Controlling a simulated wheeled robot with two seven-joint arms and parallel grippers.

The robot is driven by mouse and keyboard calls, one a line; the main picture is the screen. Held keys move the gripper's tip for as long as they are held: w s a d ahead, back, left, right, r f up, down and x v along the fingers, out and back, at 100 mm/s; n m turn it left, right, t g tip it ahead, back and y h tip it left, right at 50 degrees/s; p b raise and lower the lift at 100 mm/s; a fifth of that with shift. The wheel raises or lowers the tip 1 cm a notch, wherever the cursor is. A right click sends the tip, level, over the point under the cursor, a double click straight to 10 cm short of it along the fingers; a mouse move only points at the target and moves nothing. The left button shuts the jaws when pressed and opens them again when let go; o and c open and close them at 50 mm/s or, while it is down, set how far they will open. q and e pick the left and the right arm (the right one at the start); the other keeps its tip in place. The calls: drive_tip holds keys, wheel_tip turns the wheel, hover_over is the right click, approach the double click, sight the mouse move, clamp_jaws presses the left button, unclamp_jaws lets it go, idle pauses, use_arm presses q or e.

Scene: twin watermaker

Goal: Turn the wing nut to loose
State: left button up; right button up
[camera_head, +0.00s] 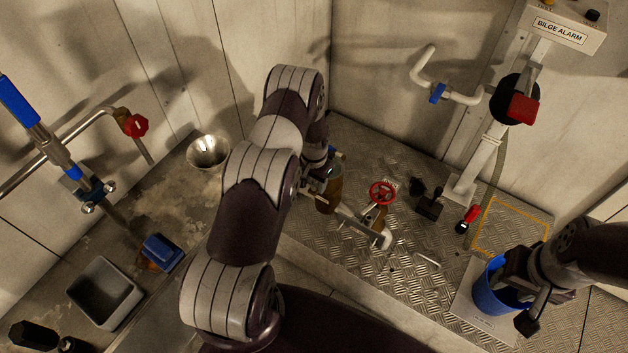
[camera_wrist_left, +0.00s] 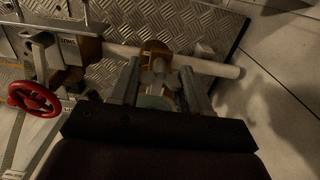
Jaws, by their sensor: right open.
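In the left wrist view, the two fingers of my left gripper (camera_wrist_left: 160,86) stand apart. Between them is a pale, dim fitting (camera_wrist_left: 158,76), apparently the wing nut, in front of a brass-coloured body (camera_wrist_left: 155,50) on a pale pipe (camera_wrist_left: 218,67). I see no clear contact between fingers and fitting. In the head view, my left gripper (camera_head: 318,183) is at the brown valve body (camera_head: 330,196), and my arm partly hides it; the wing nut cannot be made out there. My right gripper (camera_head: 522,290) is open, at the blue bucket (camera_head: 490,292) on the right.
A red handwheel (camera_head: 382,193) stands close to the right of my left gripper; it also shows in the wrist view (camera_wrist_left: 34,98). A black pedal-like part (camera_head: 430,203) and a red-handled tool (camera_head: 468,219) are further right.

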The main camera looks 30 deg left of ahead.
use_arm(q)
drive_tip(key=shift+n, duration=0.5)
drive_tip(key=n+b, duration=0.1)
drive_tip(key=n, duration=0.2)
drive_tip(key=shift+b, duration=0.3)
drive_tip(key=n+b, duration=0.1)
drive_tip(key=n, duration=0.3)
drive_tip(key=n+b, duration=0.1)
drive_tip(key=n, duration=0.8)
drive_tip(key=shift+n, duration=0.7)
drive_tip(key=o, duration=1)
drive_tip(key=shift+b, duration=0.3)
drive_tip(key=shift+r, duration=0.1)
